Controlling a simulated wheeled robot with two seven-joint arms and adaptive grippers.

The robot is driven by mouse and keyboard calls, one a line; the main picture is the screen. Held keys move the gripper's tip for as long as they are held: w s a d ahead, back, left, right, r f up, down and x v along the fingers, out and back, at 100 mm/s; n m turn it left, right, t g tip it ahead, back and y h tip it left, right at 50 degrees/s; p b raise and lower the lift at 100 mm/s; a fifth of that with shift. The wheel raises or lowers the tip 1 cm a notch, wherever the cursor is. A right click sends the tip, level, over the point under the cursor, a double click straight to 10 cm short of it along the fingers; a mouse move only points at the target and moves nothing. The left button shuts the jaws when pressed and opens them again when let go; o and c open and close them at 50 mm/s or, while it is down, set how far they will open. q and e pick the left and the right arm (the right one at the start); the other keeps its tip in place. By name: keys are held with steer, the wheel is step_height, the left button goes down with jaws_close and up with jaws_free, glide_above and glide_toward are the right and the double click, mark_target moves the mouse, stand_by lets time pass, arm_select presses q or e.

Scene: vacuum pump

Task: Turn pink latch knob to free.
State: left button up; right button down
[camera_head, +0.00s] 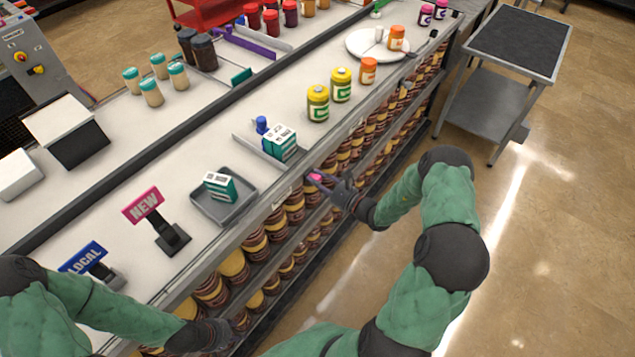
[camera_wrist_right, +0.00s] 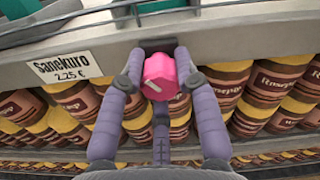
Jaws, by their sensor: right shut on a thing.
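The pink latch knob (camera_wrist_right: 160,76) is on the front edge of the counter. In the right wrist view it sits between the fingertips of my right gripper (camera_wrist_right: 157,80), with a pale mark on its face. In the head view the pink knob (camera_head: 315,177) shows at the tip of my right gripper (camera_head: 328,184). My right gripper is shut on the knob. My left gripper (camera_head: 235,325) is low at the counter's front, near the shelves of jars. Its fingers are small and dark there, and their opening cannot be made out.
A grey tray (camera_head: 235,207) with a green-and-white box (camera_head: 219,186) stands on the counter. Another such box (camera_head: 279,142) is near the knob. Shelves of brown jars (camera_wrist_right: 262,82) lie below the edge. A grey cart (camera_head: 515,45) stands at the right; the floor is clear.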

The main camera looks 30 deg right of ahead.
steer(key=n+b, duration=0.3)
steer(key=n, duration=0.2)
steer(key=shift+n, duration=0.3)
steer(key=shift+n+b, duration=1.75)
steer(key=shift+n, duration=0.85)
steer(key=c, duration=0.9)
jaws_free()
steer(key=shift+a, duration=0.1)
steer(key=shift+s, duration=0.1)
steer(key=v, duration=1.2)
